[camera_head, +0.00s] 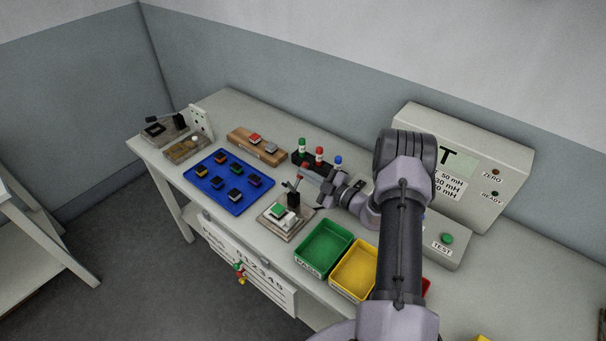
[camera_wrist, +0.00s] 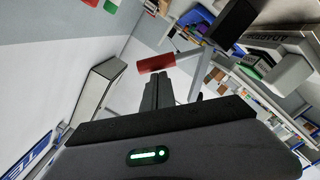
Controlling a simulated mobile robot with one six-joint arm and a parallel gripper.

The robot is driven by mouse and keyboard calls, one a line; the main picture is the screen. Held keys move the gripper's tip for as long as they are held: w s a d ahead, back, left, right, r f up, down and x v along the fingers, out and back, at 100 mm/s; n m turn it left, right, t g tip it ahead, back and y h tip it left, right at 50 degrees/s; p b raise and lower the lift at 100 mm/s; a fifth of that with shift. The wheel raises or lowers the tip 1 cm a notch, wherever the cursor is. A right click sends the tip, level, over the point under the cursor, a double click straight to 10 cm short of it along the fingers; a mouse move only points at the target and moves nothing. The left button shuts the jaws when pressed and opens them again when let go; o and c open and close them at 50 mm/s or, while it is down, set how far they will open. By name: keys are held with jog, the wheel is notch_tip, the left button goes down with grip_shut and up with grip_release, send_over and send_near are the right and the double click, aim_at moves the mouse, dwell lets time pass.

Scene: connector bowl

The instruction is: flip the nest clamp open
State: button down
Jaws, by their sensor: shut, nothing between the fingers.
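The nest (camera_head: 285,222) is a pale block at the front of the bench with a green-and-white part (camera_head: 283,216) in it. Its clamp has a black post (camera_head: 293,199) and a thin lever that stands up at a tilt. The lever's red grip (camera_head: 304,166) is at its upper end. In the wrist view the red grip (camera_wrist: 156,63) lies just beyond my fingertips, with the grey lever beside it. My gripper (camera_head: 314,175) is shut and empty, close to the grip from the right. I cannot tell whether they touch.
A blue tray (camera_head: 213,199) with several small parts lies to the left. Green (camera_head: 324,232) and yellow (camera_head: 353,258) bins stand to the right of the nest. Red, green and blue-capped bottles (camera_head: 319,155) are behind. A tester (camera_head: 488,160) stands at the back right.

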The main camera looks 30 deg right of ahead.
jog(key=shift+w+d+f+m+b, duration=0.2)
jog(key=shift+d+f+m, duration=0.1)
jog(key=shift+d+m, duration=0.15)
jog(key=shift+w+d+f+m+b, duration=0.15)
jog(key=shift+d+f+m, duration=0.1)
jog(key=shift+d+m, duration=0.15)
dwell(0.3)
